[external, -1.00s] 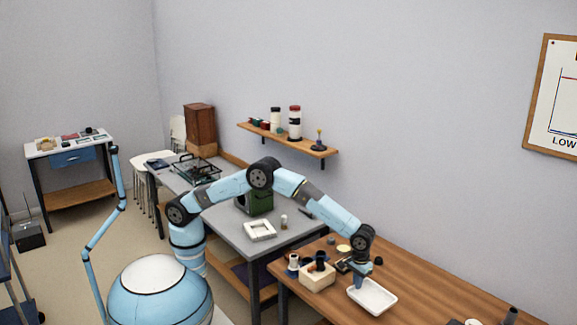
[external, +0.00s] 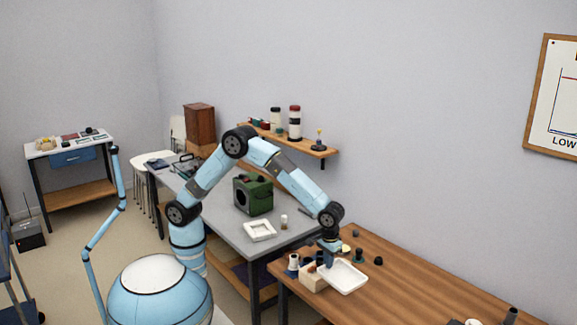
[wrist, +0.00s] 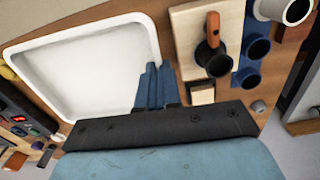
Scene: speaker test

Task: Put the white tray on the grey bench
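The white tray (external: 345,278), a shallow rectangle with rounded corners, is at my gripper (external: 329,263) over the left end of the wooden table. In the wrist view, the blue fingers (wrist: 155,75) are together at the rim of the tray (wrist: 80,65) and appear shut on it. The tray looks roughly level and a little above the table. The grey bench (external: 222,220) stands to the left, beyond the wooden table's end. The tray partly hides things behind and below it.
On the grey bench are a green box (external: 253,196), a white square frame (external: 260,231) and a small pale cylinder (external: 284,223). Bare bench top lies around them. A pale wooden block (external: 311,280) with dark cups sits close left of the tray. A wall shelf (external: 300,143) hangs behind.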

